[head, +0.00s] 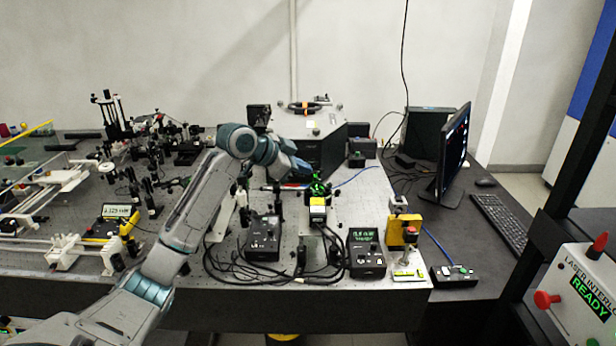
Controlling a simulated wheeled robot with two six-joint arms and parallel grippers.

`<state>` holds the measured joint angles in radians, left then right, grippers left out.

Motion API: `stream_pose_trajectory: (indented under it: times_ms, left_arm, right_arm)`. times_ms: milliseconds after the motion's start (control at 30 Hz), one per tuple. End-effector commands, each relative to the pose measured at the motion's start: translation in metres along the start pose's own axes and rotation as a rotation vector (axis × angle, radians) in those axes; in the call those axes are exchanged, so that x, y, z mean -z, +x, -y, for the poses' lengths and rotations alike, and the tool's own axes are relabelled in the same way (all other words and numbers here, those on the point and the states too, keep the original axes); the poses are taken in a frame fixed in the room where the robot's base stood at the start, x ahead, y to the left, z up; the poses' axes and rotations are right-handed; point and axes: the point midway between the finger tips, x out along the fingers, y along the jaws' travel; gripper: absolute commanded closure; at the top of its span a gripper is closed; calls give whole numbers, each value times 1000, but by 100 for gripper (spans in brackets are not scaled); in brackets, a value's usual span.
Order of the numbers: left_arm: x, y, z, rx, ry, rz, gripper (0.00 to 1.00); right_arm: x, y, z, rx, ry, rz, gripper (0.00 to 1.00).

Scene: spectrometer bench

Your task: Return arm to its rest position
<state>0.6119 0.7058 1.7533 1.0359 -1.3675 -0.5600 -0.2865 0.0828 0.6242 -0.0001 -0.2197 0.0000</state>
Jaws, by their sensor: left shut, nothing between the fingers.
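My left arm comes in from the lower left and reaches over the optical bench (215,268). Its wrist bends to the right at the top, and my left gripper (297,166) is at the end, in front of the large grey hexagonal chamber (328,130). The gripper is small in the picture; it looks shut and holds nothing that I can see. A dark box face lies behind it, and I cannot tell the gap between them. My right gripper is not in view.
Below the gripper stand a green-lit optical mount (318,187), a black controller (262,238) and a display box (366,252). Loose black cables lie between them. A monitor (454,150) and keyboard (500,222) stand right. A laser interlock box (580,290) reads READY.

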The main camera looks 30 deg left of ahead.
Motion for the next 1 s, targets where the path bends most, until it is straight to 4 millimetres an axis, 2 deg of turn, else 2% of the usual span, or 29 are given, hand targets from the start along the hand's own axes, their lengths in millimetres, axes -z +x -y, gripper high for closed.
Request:
stream_pose_trajectory:
  times_ms: [300, 533, 633, 767, 900, 1000]
  left_arm:
    - [1, -1, 0, -1, 0, 0, 100]
    - [0, 0, 0, -1, 0, 1, 100]
    - [-9, 7, -11, -9, -7, 17, 100]
    - [-44, 32, -54, -29, -34, 85, 100]
    - [-102, 58, -127, -46, -90, 193, 100]
    - [-142, 64, -180, -46, -139, 267, 100]
  right_arm:
    - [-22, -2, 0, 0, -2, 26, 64]
    - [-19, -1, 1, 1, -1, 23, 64]
    - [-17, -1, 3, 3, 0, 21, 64]
    - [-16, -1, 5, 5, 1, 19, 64]
    - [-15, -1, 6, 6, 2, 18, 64]
    - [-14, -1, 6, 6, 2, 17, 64]
